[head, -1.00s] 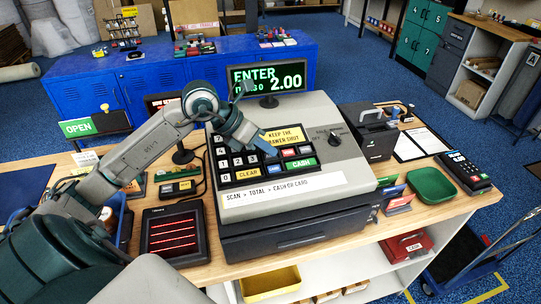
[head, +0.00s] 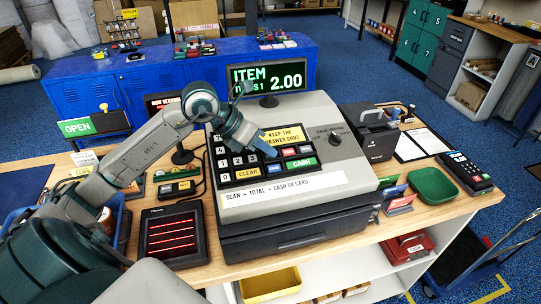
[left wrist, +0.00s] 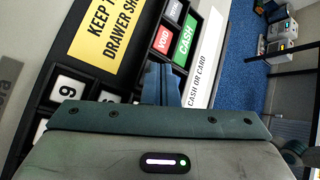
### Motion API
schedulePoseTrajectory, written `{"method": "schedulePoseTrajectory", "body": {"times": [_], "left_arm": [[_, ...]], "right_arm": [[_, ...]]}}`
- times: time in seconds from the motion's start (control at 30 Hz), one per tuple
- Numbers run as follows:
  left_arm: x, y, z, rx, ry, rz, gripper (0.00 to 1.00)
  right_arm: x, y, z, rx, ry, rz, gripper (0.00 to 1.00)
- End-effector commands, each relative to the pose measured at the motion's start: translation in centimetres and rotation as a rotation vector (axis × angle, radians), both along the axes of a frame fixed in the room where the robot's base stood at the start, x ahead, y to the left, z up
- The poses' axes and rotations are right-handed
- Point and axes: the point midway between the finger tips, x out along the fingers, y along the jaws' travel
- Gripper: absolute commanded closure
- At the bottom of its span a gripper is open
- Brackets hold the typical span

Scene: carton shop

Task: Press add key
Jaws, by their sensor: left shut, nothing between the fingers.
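The cash register (head: 290,120) stands on the wooden counter with its sloped key panel facing me. My left gripper (head: 271,153) is shut and empty, with its fingertips at the function keys between the number keys (head: 238,161) and the red keys (head: 298,151). It hides what lies under the tips, and no key marked add is readable. In the left wrist view the shut fingers (left wrist: 161,85) point toward the red VOID key (left wrist: 164,39) and the green CASH key (left wrist: 185,39). Whether they touch a key is unclear. The display (head: 268,78) reads ITEM and 2.00. My right gripper is not in view.
A yellow keep-the-drawer-shut sign (head: 282,136) lies just above the keys, with a dial (head: 335,139) to its right. A scanner (head: 171,234) with red lines is at left. A green tray (head: 432,186) and card terminal (head: 465,171) are at right.

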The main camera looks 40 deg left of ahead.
Motion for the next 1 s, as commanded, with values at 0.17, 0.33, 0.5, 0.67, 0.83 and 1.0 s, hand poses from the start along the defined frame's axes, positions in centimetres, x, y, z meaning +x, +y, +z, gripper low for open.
{"method": "schedulePoseTrajectory", "body": {"times": [0.17,0.33,0.5,0.67,0.83,1.0], "left_arm": [[-0.07,0.05,-0.49,0.002,0.006,0.0,1.0],[-0.1,0.08,-0.75,0.001,0.01,-0.001,1.0],[-0.16,0.06,-0.9,0.001,0.014,-0.002,1.0],[-0.18,0.03,-0.98,0.001,0.015,-0.002,1.0],[-0.18,0.0,-1.02,-0.001,0.015,-0.003,1.0],[-0.21,-0.06,-0.78,-0.002,0.015,-0.003,1.0]], "right_arm": [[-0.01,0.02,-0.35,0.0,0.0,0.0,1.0],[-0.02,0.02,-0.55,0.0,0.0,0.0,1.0],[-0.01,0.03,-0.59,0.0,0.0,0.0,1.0],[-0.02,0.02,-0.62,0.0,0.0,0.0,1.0],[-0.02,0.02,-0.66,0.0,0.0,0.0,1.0],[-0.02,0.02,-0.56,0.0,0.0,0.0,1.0]]}}
